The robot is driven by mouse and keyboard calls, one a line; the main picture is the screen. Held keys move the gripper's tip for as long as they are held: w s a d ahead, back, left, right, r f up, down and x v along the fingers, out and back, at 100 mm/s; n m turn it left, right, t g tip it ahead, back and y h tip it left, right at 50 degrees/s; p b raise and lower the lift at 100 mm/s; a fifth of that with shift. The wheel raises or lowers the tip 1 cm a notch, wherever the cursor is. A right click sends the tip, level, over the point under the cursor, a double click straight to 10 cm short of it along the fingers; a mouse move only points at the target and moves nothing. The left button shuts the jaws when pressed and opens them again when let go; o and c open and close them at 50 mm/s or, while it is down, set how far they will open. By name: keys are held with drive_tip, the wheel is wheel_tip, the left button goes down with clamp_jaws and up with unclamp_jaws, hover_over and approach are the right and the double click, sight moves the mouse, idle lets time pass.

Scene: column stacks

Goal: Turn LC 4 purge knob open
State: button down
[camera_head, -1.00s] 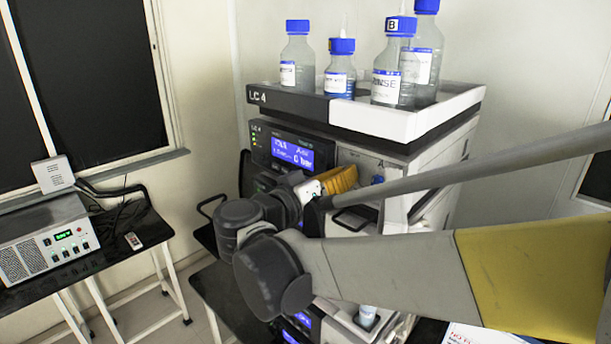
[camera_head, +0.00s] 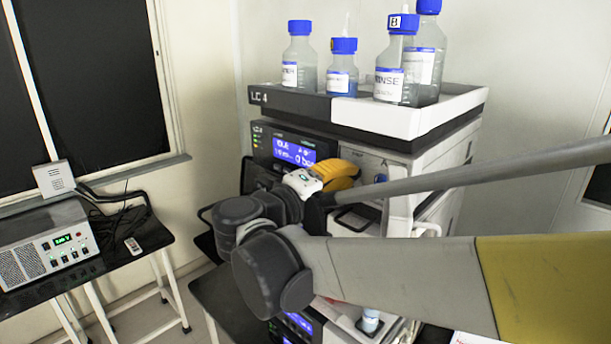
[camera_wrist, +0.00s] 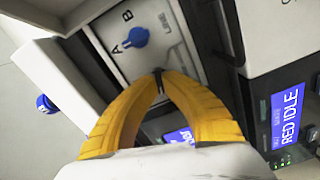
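The LC 4 stack (camera_head: 290,110) stands in the middle of the head view. A blue knob (camera_wrist: 137,38) with marks A and B sits on its light panel, ahead of my gripper in the wrist view. It shows small in the head view (camera_head: 380,178), to the right of my fingers. My gripper (camera_wrist: 158,73) has yellow fingers with their tips together, just below the knob in the wrist view and apart from it. A dark sliver shows at the tips. I cannot tell whether any other knob is hidden behind the fingers.
Blue-capped bottles (camera_head: 394,58) stand in the tray (camera_head: 375,115) on top of the stack. A lit display (camera_head: 293,150) is left of my fingers. A power supply (camera_head: 45,243) and a remote (camera_head: 133,246) lie on the left bench.

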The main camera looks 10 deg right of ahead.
drive_tip(key=shift+n, duration=0.6)
drive_tip(key=c, duration=1.6)
unclamp_jaws()
drive_tip(key=shift+o, duration=0.2)
drive_tip(key=shift+a, duration=0.1)
drive_tip(key=v, duration=1.2)
